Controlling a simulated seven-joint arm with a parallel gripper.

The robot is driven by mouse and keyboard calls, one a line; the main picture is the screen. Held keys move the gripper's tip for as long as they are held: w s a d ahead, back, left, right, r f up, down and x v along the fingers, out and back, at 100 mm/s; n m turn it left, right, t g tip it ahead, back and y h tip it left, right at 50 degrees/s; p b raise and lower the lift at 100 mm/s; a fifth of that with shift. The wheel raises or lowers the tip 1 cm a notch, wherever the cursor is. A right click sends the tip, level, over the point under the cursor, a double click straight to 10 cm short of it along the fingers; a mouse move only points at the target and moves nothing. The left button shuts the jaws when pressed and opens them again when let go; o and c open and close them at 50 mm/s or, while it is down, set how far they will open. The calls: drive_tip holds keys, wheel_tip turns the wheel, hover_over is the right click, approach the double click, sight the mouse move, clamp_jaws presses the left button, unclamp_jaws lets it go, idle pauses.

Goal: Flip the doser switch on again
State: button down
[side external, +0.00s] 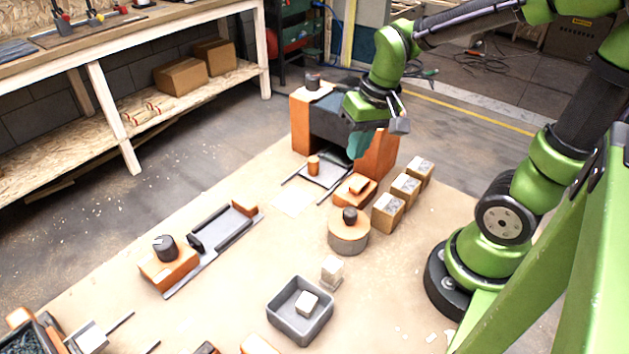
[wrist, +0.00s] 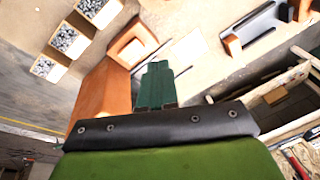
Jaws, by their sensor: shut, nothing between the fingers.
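A small orange block with a lighter orange raised piece on top (side external: 354,188), which may be the doser switch, sits on the board in front of the arch. It also shows in the wrist view (wrist: 130,46), above and left of my fingers. I cannot tell for sure which part is the switch, or its on or off position. My gripper (side external: 357,146) is shut and empty, its teal fingers pointing down close to the arch with orange pillars and a dark span (side external: 333,118). In the wrist view the fingertips (wrist: 155,68) are together, apart from the orange block.
Several speckled-top blocks (side external: 405,187) stand in a row right of the orange block. A round grey-and-orange piece with a dark knob (side external: 348,236) stands in front. A grey tray (side external: 283,328) and a dark rail (side external: 228,228) lie farther out. Bare board lies between them.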

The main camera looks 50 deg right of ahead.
drive_tip(key=s+a+r+n+t+y, duration=0.1)
drive_tip(key=s+a+r+t, duration=0.3)
drive_tip(key=r, duration=0.4)
drive_tip(key=shift+a+t, duration=0.4)
drive_tip(key=shift+a, duration=0.15)
drive_tip(key=shift+d, duration=0.1)
drive_tip(key=w+d+f+n+g, duration=0.1)
drive_tip(key=w+d+n+g, duration=0.1)
drive_tip(key=n, duration=0.5)
drive_tip(key=w+d+f+n+g+h, duration=0.1)
drive_tip(key=w+d+f+n+g, duration=0.1)
drive_tip(key=d+n, duration=0.3)
drive_tip(key=w+d+f+n+g, duration=0.1)
drive_tip(key=d+n+g, duration=0.2)
drive_tip(key=n, duration=0.7)
drive_tip(key=shift+w+d+f+h, duration=0.3)
drive_tip(key=shift+w+d+h, duration=0.1)
drive_tip(key=shift+d, duration=0.15)
